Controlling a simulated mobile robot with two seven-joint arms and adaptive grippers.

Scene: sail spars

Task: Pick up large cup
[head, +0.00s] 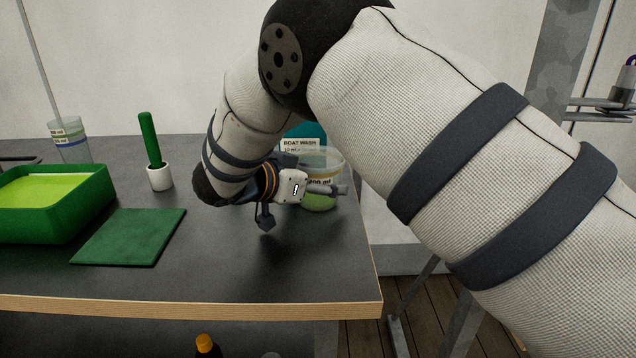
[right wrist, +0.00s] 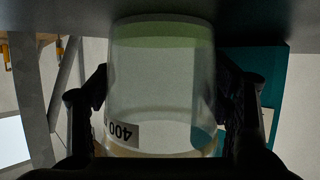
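The large cup (head: 322,199) is a clear cup with a "400 ml" mark and green liquid. It stands upright at the right end of the dark table, partly hidden behind my right gripper (head: 335,189). In the right wrist view the large cup (right wrist: 160,85) appears upside down, its base at the table surface. The fingers of my right gripper (right wrist: 161,82) lie along both sides of it with no clear gap, and they look shut on it. My left gripper is not in view.
A teal bottle labelled "BOAT WASH" (head: 306,131) stands right behind the cup. A smaller marked cup (head: 70,142) with a rod, a green tray (head: 52,222), a white pot (head: 159,178) with a green handle and a green mat (head: 130,237) are to the left. The table's front middle is clear.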

